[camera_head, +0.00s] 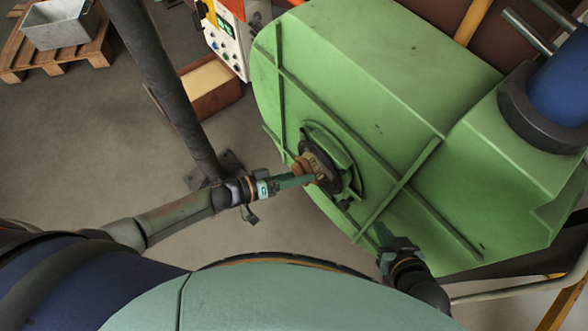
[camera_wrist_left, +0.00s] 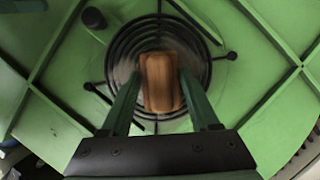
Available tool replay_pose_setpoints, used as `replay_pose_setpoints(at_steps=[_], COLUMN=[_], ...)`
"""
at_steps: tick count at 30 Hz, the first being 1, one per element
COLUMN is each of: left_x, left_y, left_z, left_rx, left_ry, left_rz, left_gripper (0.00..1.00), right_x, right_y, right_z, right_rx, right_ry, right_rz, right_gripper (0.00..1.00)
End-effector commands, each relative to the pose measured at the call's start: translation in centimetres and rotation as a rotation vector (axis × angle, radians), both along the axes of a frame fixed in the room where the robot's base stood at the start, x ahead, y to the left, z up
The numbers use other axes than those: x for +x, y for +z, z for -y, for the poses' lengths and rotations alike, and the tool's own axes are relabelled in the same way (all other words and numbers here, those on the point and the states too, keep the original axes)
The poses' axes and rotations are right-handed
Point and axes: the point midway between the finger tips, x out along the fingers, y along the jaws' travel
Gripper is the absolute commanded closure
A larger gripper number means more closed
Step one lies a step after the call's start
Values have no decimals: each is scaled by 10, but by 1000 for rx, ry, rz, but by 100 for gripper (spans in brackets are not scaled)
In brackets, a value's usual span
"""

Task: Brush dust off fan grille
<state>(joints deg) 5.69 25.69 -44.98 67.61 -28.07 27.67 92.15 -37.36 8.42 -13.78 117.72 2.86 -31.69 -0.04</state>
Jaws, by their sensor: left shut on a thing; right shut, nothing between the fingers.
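The fan grille (camera_head: 333,163) is a dark round guard on the face of the green housing. In the left wrist view it shows as concentric black rings (camera_wrist_left: 122,45). My left gripper (camera_head: 307,177) is in front of the grille, shut on a brown, wooden-looking brush (camera_head: 300,165). In the left wrist view the brush (camera_wrist_left: 160,82) sits between the fingers and covers the grille's middle. Its bristles are hidden, and I cannot tell whether they touch the rings. My right gripper (camera_head: 382,232) is shut and empty, close to the housing's lower edge, right of the grille.
The large green housing (camera_head: 390,75) has raised ribs around the grille. A dark post (camera_head: 165,75) stands left of it, near my left arm. Behind are a control box (camera_head: 226,40) and a pallet with a grey bin (camera_head: 58,27). Open floor lies at left.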

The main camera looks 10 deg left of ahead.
Motion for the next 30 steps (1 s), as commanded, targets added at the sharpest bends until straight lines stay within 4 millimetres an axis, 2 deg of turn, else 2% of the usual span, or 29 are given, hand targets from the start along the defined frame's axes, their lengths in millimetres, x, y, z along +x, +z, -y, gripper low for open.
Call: replay_pose_setpoints(at_steps=[1, 6, 30], left_x=[-2, -12, -43], left_y=[7, 8, 6], left_z=[10, 22, 56], left_rx=[-17, -17, -13], left_ry=[-5, -5, -4], left_rz=[6, 6, 7], left_gripper=[83, 83, 83], right_x=[0, 0, 0], right_y=[4, 9, 21], right_z=[0, 0, 0], right_rx=[0, 0, 0], right_ry=[0, 0, 0], right_rz=[0, 0, 0], right_gripper=[100, 100, 100])
